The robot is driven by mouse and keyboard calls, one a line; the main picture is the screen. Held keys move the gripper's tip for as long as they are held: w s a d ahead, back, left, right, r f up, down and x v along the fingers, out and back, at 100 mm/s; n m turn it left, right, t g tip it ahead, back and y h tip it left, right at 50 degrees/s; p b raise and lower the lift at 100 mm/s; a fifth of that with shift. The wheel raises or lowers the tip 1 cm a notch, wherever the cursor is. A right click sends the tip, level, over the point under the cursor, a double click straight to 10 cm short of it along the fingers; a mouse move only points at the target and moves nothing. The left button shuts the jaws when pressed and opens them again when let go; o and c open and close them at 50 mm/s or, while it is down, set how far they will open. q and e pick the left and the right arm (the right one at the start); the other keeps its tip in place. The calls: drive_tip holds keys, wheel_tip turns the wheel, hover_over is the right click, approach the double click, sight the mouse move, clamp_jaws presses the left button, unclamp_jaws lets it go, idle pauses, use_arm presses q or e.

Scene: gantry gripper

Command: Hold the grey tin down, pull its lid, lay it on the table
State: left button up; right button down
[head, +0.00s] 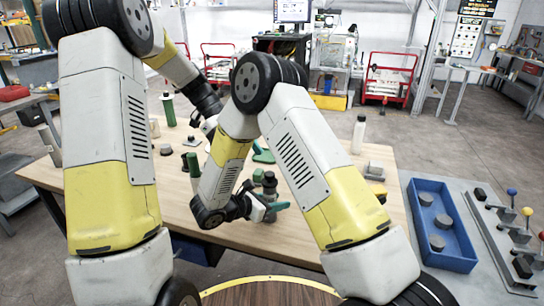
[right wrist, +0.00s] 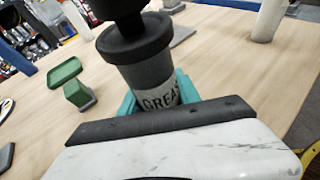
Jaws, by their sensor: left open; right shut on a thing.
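The grey tin (right wrist: 156,84), lettered with "GREAS", stands upright on the table in the right wrist view. Its dark lid (right wrist: 134,38) with a black knob sits on top; the top of the knob is cut off by the frame. My right gripper (head: 275,206) is shut on the tin, its teal fingers on either side of the body. In the head view the dark lid (head: 269,181) shows just above those fingers. My left gripper (head: 209,124) is open, higher and farther back over the table, away from the lid. My right arm hides much of its fingers.
A green block-like object (right wrist: 66,78) stands near the tin. The wooden table (head: 345,208) also bears green cylinders, small dark pieces and a white bottle (head: 358,135). A blue tray (head: 455,252) with grey discs lies at the right. Bare wood lies right of the tin.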

sight(270, 173)
use_arm(q)
drive_tip(key=d+r+m+t+y, duration=0.45)
drive_tip(key=d+m+y, duration=0.2)
drive_tip(key=m, duration=0.35)
drive_tip(key=shift+y, duration=0.45)
drive_tip(key=f, duration=1.1)
drive_tip(key=shift+s, duration=0.25)
drive_tip(key=c, duration=1.4)
drive_tip(key=shift+r, duration=1.5)
drive_tip(key=shift+r, duration=0.1)
